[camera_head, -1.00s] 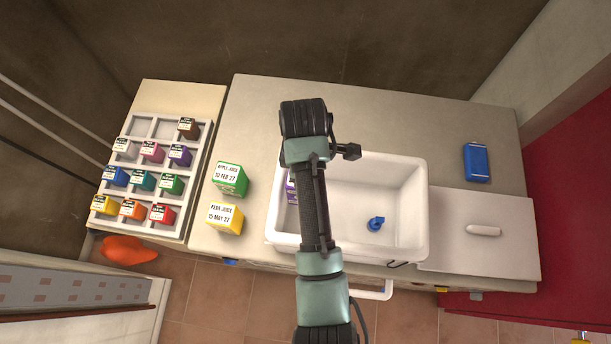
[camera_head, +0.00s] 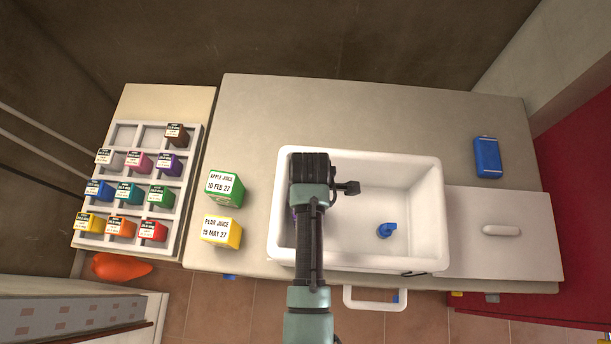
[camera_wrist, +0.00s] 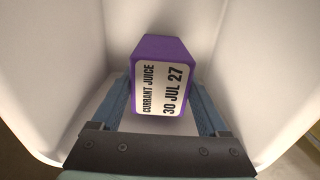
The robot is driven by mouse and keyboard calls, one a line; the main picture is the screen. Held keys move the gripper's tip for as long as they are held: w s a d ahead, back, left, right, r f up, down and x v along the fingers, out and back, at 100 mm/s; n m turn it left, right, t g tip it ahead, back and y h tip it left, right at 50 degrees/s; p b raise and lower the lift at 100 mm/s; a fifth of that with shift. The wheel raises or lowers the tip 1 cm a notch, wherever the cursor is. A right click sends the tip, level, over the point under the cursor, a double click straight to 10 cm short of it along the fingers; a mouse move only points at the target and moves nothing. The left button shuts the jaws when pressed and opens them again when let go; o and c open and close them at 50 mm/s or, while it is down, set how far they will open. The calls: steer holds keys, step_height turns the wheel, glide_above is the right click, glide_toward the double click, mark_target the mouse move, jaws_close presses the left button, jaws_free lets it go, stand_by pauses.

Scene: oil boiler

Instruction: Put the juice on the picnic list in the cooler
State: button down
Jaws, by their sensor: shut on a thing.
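A purple box (camera_wrist: 160,49) with a white label reading "CURRANT JUICE 30 JUL 27" is between the fingers of my gripper (camera_wrist: 159,108) in the wrist view. My gripper is shut on it, inside the white cooler (camera_head: 437,205) near its left wall. In the head view my arm hides the gripper and nearly all of the purple box. The cooler is open on the counter. A green apple juice box (camera_head: 224,188) labelled "10 FEB 27" and a yellow pear juice box (camera_head: 221,231) labelled "15 MAY 27" stand left of the cooler.
A blue object (camera_head: 387,230) lies in the cooler's right part. A white lid-like panel (camera_head: 470,240) lies to its right, with a blue item (camera_head: 487,157) behind. A divided tray (camera_head: 126,133) of small coloured boxes is at left. The counter's back is clear.

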steer(key=shift+f, duration=0.55)
steer(key=shift+a+r, duration=0.15)
jaws_free()
